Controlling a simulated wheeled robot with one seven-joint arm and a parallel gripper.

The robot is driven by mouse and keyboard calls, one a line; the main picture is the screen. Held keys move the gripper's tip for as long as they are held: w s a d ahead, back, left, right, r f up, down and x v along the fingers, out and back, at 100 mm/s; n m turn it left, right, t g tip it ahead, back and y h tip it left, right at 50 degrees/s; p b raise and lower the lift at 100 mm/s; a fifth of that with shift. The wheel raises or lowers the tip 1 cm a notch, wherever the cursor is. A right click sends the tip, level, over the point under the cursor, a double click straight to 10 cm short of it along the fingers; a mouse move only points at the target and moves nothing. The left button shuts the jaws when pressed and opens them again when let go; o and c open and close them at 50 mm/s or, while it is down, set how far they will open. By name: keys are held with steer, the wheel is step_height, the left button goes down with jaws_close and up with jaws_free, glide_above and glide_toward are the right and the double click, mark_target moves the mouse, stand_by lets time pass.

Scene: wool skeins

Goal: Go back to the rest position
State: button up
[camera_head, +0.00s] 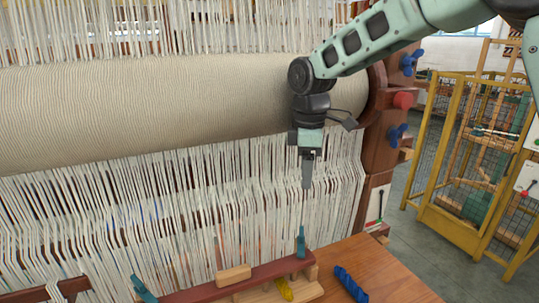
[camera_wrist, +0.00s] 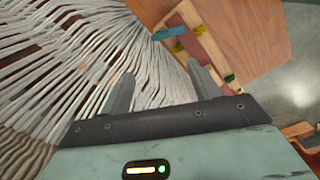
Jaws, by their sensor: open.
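My gripper (camera_head: 307,183) hangs pointing down in front of the loom's white warp threads (camera_head: 200,200), below the large cloth roll. In the wrist view my gripper (camera_wrist: 160,85) shows two grey fingers spread apart with nothing between them. A blue skein (camera_head: 350,284) lies on the wooden table at the lower right. A yellow skein (camera_head: 284,289) sits in the wooden rack (camera_head: 225,290); a yellow piece also shows in the wrist view (camera_wrist: 199,30).
The wooden table (camera_head: 385,275) is mostly bare at right. The cloth roll (camera_head: 150,105) and the loom's wooden post (camera_head: 385,140) are near my arm. A yellow mesh fence (camera_head: 465,160) stands at right beyond open floor.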

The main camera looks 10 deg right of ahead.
steer(key=s+a+f+m, duration=0.1)
steer(key=s+a, duration=0.3)
steer(key=s, duration=0.4)
steer(key=s+a+f+m, duration=0.15)
steer(key=s+a, duration=0.25)
steer(key=s, duration=0.5)
steer(key=s+f+m, duration=0.1)
steer(key=s+m, duration=0.1)
steer(key=s, duration=0.5)
steer(key=s+d+f+m, duration=0.1)
steer(key=s+m, duration=0.1)
steer(key=s, duration=0.5)
steer(key=shift+d+f+y, duration=0.25)
steer(key=shift+f+y, duration=0.05)
steer(key=shift+f, duration=0.1)
